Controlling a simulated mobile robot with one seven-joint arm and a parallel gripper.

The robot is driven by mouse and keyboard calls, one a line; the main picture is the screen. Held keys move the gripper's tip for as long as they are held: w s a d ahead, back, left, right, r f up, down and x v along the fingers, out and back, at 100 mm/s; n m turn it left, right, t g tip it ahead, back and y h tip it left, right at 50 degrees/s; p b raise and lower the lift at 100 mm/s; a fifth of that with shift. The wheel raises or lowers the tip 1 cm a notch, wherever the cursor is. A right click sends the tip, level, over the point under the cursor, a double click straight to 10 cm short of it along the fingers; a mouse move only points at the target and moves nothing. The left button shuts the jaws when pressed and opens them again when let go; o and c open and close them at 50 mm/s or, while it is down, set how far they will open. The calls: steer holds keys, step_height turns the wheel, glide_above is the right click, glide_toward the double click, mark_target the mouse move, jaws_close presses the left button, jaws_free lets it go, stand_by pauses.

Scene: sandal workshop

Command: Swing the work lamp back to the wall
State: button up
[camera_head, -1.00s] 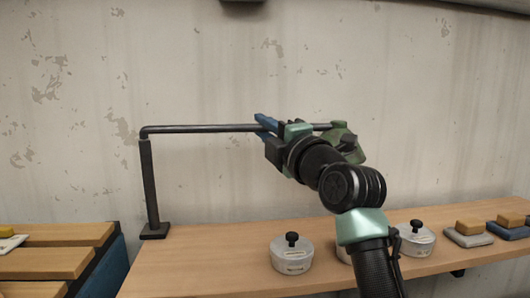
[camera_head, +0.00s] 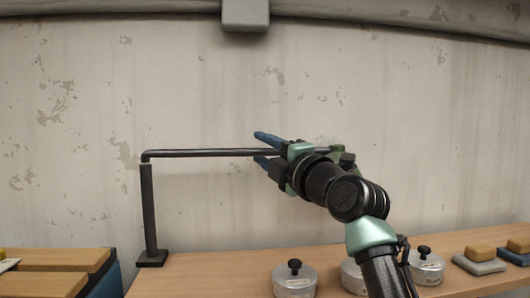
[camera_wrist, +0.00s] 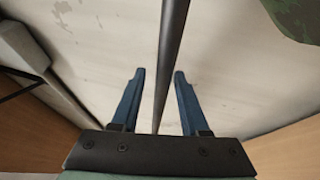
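The work lamp has a black post (camera_head: 150,212) on a square foot at the bench's left end. Its thin dark arm (camera_head: 205,153) runs level to the right, in front of the wall. The green lamp head (camera_wrist: 294,14) shows at the top right of the wrist view; in the head view my gripper and arm mostly hide it. My gripper (camera_head: 264,149) is open, with one blue finger above the lamp arm and one below. In the wrist view the lamp arm (camera_wrist: 167,75) passes between the fingers, with a gap on each side.
The wooden bench (camera_head: 205,274) holds lidded pots, one of them at the front (camera_head: 294,277), and several sanding-block-like pieces (camera_head: 480,258) at right. Slatted wood (camera_head: 60,260) stands at left. A grey box (camera_head: 245,14) hangs from an overhead beam. The wall (camera_head: 200,90) is bare.

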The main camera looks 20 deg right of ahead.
steer(key=shift+w+f, duration=0.1)
steer(key=shift+s+d+f+b, duration=0.15)
steer(key=shift+s+b, duration=0.15)
steer(key=shift+s, duration=0.2)
steer(key=b+v, duration=0.5)
steer(key=v, duration=0.7)
